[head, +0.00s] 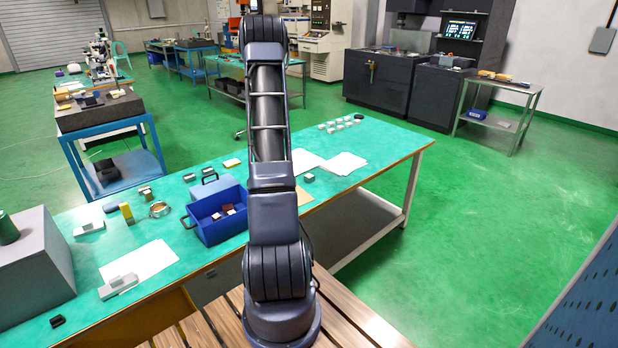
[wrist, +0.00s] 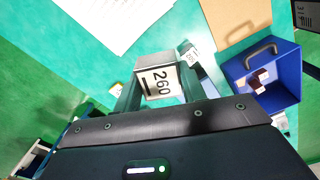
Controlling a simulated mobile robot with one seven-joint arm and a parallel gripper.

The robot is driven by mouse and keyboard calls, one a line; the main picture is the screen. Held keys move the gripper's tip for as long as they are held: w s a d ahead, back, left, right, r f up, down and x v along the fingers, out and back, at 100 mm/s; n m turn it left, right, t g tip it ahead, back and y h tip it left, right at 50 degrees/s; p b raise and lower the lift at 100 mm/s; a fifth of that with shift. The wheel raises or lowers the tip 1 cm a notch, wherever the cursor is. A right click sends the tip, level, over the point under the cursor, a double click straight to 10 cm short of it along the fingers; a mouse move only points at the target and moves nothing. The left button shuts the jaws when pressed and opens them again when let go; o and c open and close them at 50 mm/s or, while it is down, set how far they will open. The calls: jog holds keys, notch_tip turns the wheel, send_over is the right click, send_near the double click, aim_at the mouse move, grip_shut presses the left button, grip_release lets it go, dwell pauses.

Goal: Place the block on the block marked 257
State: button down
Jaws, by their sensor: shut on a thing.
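A grey metal block (wrist: 160,82) with a white label reading 260 sits between the fingers of my gripper (wrist: 158,90) in the wrist view. My gripper is shut on it. Another small labelled block (wrist: 191,57) shows just beyond, partly hidden by the finger; its number is too small to read. I cannot make out 257 on any block. In the head view my arm hides the gripper and the held block. A small grey block (head: 309,178) lies right of the arm on the green table (head: 385,140), and several more blocks (head: 340,124) stand at its far end.
An open blue box (head: 222,232) with small things inside stands left of my arm; it also shows in the wrist view (wrist: 283,95). White papers (head: 343,163) and a brown sheet (wrist: 228,18) lie nearby. A large grey box (head: 35,265) stands at the left.

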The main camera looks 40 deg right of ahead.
aim_at(309, 175)
jog(key=s+d+r+m, duration=0.1)
jog(key=s+d+m, duration=0.3)
jog(key=s+d, duration=1)
jog(key=f, duration=1.3)
jog(key=s+f, duration=0.1)
jog(key=f, duration=0.5)
jog(key=shift+a+f, duration=0.25)
jog(key=shift+f, duration=0.1)
jog(key=c, duration=0.8)
grip_release()
jog(key=shift+f, duration=0.15)
notch_tip(309, 175, up, 12)
jog(key=shift+r, duration=0.2)
